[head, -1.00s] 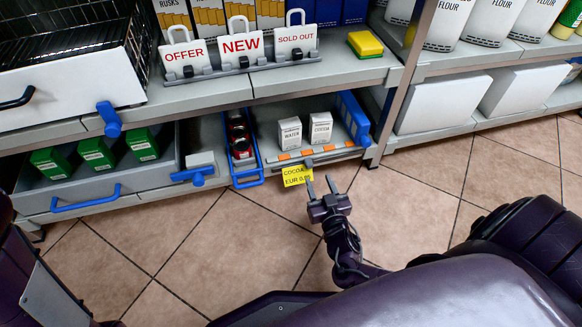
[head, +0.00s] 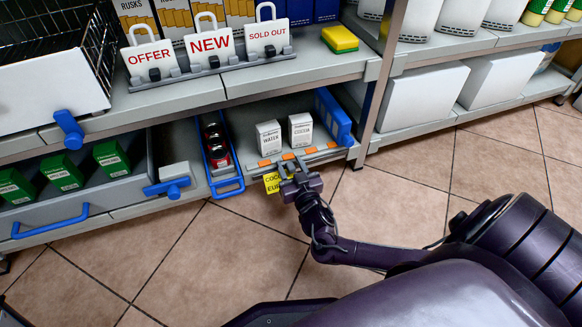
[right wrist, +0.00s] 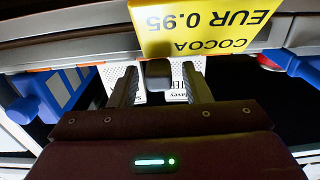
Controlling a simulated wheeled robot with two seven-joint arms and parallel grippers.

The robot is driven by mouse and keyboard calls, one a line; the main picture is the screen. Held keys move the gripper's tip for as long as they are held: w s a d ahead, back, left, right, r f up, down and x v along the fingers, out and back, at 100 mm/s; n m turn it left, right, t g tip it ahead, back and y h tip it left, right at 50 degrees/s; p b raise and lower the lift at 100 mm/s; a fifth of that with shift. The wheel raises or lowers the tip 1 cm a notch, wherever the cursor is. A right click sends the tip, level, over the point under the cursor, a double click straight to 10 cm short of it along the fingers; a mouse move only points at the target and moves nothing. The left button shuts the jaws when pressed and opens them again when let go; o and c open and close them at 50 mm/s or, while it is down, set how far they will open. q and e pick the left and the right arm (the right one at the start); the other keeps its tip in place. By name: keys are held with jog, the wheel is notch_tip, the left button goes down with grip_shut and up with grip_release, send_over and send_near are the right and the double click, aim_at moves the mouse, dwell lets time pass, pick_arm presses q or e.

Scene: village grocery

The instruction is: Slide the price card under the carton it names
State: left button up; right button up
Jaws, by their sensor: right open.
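The yellow price card (head: 272,182) hangs at the front edge of the lower shelf. In the right wrist view the card (right wrist: 200,28) reads COCOA, EUR 0.95, upside down. The WATER carton (head: 269,138) stands on the left and the COCOA carton (head: 300,130) to its right, both upright. The card hangs below the WATER side. My right gripper (head: 290,165) is at the shelf edge just right of the card, partly covering it. In the right wrist view its fingers (right wrist: 160,88) are open, on either side of a dark knob (right wrist: 158,73); contact cannot be told. My left gripper is not in view.
An orange-marked rail (head: 335,150) runs along the shelf front. A blue-railed tray of red-lidded jars (head: 217,150) is left of the cartons; a blue divider (head: 333,117) is right. Sign holders (head: 210,45) and a yellow sponge (head: 340,39) are above. The floor (head: 400,200) is clear.

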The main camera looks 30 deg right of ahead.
aim_at(322, 158)
grip_shut()
jog(key=d, duration=0.3)
jog(key=s+d+p, duration=0.1)
jog(key=d, duration=0.2)
jog(key=s+d+p, duration=0.1)
jog(key=d, duration=0.2)
jog(key=shift+s+d, duration=0.15)
jog(key=shift+d, duration=0.1)
grip_release()
jog(key=shift+s, duration=0.1)
